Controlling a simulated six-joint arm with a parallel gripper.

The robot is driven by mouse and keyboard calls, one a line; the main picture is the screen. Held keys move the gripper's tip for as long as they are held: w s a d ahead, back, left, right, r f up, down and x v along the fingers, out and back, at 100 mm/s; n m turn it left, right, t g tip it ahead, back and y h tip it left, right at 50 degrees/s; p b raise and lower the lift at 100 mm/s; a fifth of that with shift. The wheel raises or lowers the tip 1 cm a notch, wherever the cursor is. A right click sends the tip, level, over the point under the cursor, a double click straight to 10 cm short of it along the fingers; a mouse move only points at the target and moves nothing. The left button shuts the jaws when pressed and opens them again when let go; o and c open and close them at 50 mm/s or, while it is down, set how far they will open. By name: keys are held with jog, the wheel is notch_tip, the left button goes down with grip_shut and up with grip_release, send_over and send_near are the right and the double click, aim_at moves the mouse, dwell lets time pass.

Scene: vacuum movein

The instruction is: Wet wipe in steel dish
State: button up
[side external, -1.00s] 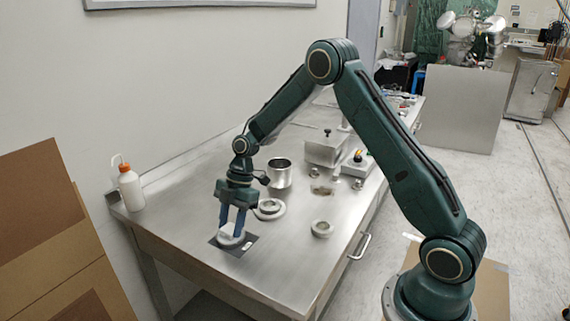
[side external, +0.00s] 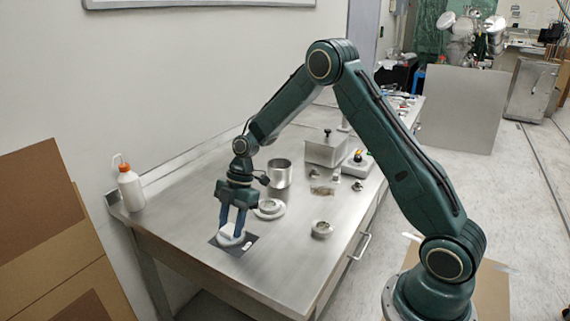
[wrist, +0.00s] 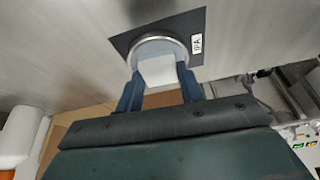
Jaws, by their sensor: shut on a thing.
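A white wipe (wrist: 158,72) is between my two blue fingers in the wrist view. My gripper (side external: 232,232) points down at the near left part of the bench and is shut on the wipe. The wipe is at the round steel dish (wrist: 160,41), overlapping its opening. The dish stands on a dark mat (wrist: 120,41) with a white label reading IPA. The mat also shows in the side view (side external: 243,249). The fingers and wipe hide part of the dish, and I cannot tell whether the wipe touches its floor.
A white bottle with an orange cap (side external: 130,188) stands at the bench's left edge. A lidded steel box (side external: 326,152) is farther back. The bench's front is clear.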

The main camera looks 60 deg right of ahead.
aim_at(230, 232)
jog(key=shift+r, duration=3.4)
jog(key=m, duration=0.2)
jog(key=a+f+m+t, duration=0.1)
jog(key=m, duration=0.1)
jog(key=shift+s+a, duration=0.1)
jog(key=shift+a, duration=0.05)
jog(key=m, duration=0.1)
jog(key=m+t+h, duration=0.1)
jog(key=m, duration=0.1)
jog(key=f+m+t, duration=0.1)
jog(key=m, duration=0.1)
jog(key=shift+s+a+h, duration=0.3)
jog(key=shift+s, duration=0.05)
jog(key=m, duration=0.2)
jog(key=s+m+t+h, duration=0.1)
jog(key=m, duration=0.1)
jog(key=shift+d+f+m, duration=0.2)
jog(key=shift+m, duration=0.1)
jog(key=shift+s+d+m+h, duration=0.25)
jog(key=shift+s+m+h, duration=0.15)
jog(key=shift+m, duration=0.5)
jog(key=shift+s+d+m+h, duration=0.25)
jog(key=shift+m+h, duration=0.25)
jog(key=shift+m, duration=0.4)
